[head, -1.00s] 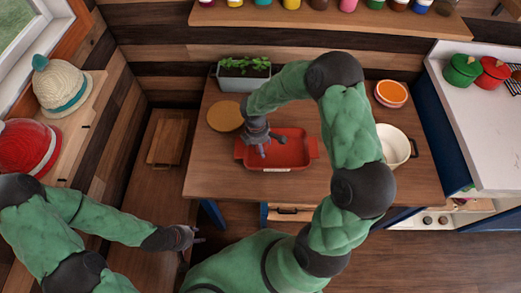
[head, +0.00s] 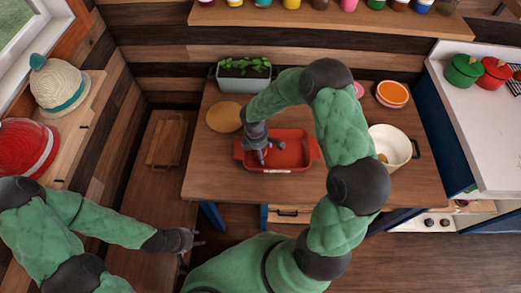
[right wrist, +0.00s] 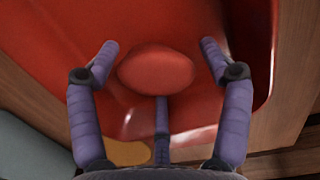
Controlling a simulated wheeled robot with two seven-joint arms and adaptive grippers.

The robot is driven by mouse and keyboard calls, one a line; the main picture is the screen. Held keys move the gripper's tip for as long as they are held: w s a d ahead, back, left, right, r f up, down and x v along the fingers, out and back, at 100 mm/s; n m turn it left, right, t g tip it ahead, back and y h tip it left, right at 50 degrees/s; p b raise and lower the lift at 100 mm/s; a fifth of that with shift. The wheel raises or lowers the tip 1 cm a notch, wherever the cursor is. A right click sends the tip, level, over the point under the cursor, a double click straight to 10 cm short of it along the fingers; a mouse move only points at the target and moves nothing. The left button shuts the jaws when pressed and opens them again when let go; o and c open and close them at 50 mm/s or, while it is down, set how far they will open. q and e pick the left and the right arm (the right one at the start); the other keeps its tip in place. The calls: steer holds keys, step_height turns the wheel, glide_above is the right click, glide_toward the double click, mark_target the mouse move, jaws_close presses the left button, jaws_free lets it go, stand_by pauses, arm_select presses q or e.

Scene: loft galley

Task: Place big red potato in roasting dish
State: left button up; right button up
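The red roasting dish (head: 300,160) sits on the wooden table, and its red floor and walls fill much of the right wrist view (right wrist: 230,30). The big red potato (right wrist: 157,70) shows between the fingers of my right gripper (right wrist: 159,62). Gaps show between the potato and both side fingertips, so the gripper is open around it. The potato is over or on the dish floor; I cannot tell if it touches. In the head view my right gripper (head: 263,152) reaches into the dish, and the potato cannot be made out. My left gripper (head: 191,244) is empty and open, low beside the table.
A white pot (head: 397,143) with something brown inside stands right of the dish. An orange bowl (head: 392,93), a round wooden board (head: 224,117) and a planter (head: 243,82) stand further back. The table (head: 215,175) is bare left of the dish.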

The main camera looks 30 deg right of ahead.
steer(key=shift+r, duration=0.6)
step_height(320, 180, up, 11)
steer(key=a+p, duration=0.1)
steer(key=p, duration=0.2)
steer(key=shift+w+a, duration=0.2)
steer(key=shift+w, duration=0.05)
